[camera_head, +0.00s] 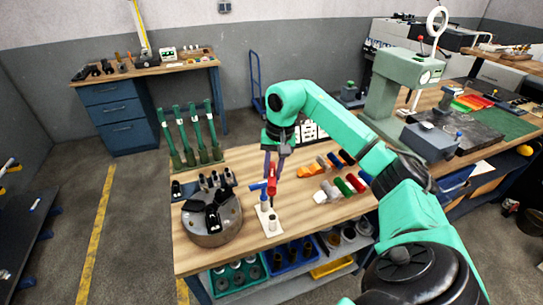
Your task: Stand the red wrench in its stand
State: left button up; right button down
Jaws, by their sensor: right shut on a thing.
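My right gripper (274,163) points down over the workbench, shut on the red wrench (271,181). The red wrench is roughly upright under the fingers. The stand (273,229) is a small pale plate on the wooden bench top. A blue wrench (258,187) with a crosswise handle is at the stand's far left part. The red wrench appears above or just behind the stand, close to the blue wrench. I cannot tell whether its lower end touches the stand. My left gripper is not in view.
A round grey chuck (212,226) with black jaws sits left of the stand. Green upright tools (190,140) stand at the bench's back left. Several coloured pieces (343,186) lie to the right. Bare bench (225,259) lies in front.

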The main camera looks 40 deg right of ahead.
aim_at(273, 196)
jog(key=shift+d+r, duration=0.25)
jog(key=shift+r, duration=0.15)
jog(key=shift+w+a+f+b, duration=0.1)
jog(key=shift+a+f+b, duration=0.05)
jog(key=shift+f+b, duration=0.65)
notch_tip(273, 196, down, 2)
jog(key=shift+f+b, duration=0.15)
jog(key=shift+b, duration=0.85)
notch_tip(273, 196, down, 4)
jog(key=b, duration=0.4)
jog(key=shift+f, duration=0.15)
jog(key=shift+f+b, duration=1.15)
jog(key=shift+f, duration=0.5)
jog(key=c, duration=0.6)
grip_release()
